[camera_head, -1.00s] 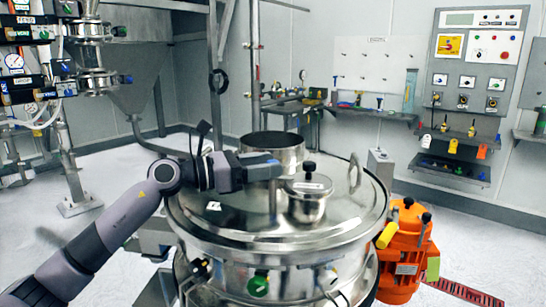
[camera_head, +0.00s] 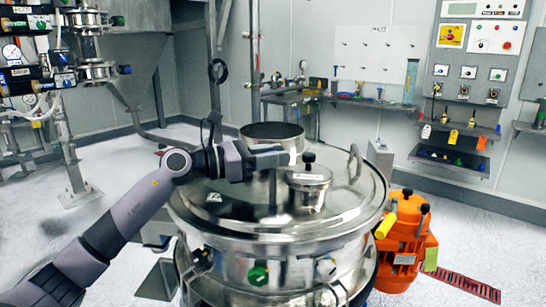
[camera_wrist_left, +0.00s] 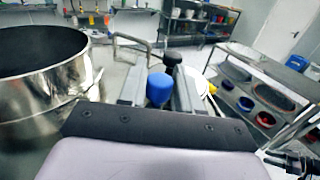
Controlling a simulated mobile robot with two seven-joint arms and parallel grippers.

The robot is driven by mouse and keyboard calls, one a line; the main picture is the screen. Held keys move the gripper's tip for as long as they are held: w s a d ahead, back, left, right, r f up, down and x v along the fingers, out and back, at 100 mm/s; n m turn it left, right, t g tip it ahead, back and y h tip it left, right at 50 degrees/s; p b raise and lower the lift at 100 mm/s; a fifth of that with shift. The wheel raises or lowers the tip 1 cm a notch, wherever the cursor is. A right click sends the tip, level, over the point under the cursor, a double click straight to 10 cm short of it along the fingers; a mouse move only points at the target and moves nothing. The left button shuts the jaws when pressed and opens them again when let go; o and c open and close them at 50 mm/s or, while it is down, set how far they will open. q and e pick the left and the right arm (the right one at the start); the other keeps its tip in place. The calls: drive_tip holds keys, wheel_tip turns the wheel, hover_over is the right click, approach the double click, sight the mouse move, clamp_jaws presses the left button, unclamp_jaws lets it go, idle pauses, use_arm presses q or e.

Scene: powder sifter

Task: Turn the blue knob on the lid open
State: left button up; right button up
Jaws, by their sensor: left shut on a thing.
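The round steel lid (camera_head: 225,205) sits on the sifter body. My left gripper (camera_head: 290,157) is above the lid, between the wide open cylinder and the small capped port. The blue knob (camera_wrist_left: 159,88) stands between the two grey fingers of my left gripper (camera_wrist_left: 160,78) in the left wrist view, and the gripper is shut on it. In the head view the knob is hidden by my gripper. My right gripper is out of view.
A bent handle (camera_head: 356,163) is at the lid's right. An orange motor (camera_head: 405,245) stands beside the sifter.

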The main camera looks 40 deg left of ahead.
use_arm(q)
drive_tip(key=m+g+h+b, duration=0.1)
drive_tip(key=b, duration=0.1)
drive_tip(key=shift+f+h+b, duration=0.2)
drive_tip(key=shift+h+b, duration=0.15)
drive_tip(key=shift+h, duration=0.05)
drive_tip(key=shift+r+m+g+h+b, duration=0.1)
drive_tip(key=shift+m+g+h+b, duration=0.6)
drive_tip(key=shift+m+g, duration=0.4)
drive_tip(key=m+g+h, duration=0.2)
drive_tip(key=g, duration=0.1)
drive_tip(key=shift+r, duration=0.2)
drive_tip(key=shift+m+g+h+p, duration=0.3)
drive_tip(key=shift+m+g+h, duration=0.5)
drive_tip(key=shift+m+g, duration=1)
drive_tip(key=shift+f+m+g, duration=0.1)
drive_tip(key=shift+m+g, duration=0.6)
drive_tip(key=shift+g, duration=1.4)
drive_tip(key=o, duration=0.9)
drive_tip(key=shift+o, duration=0.2)
drive_tip(key=shift+f+n+t, duration=0.1)
drive_tip(key=shift+n+t, duration=1.5)
drive_tip(key=shift+t, duration=0.8)
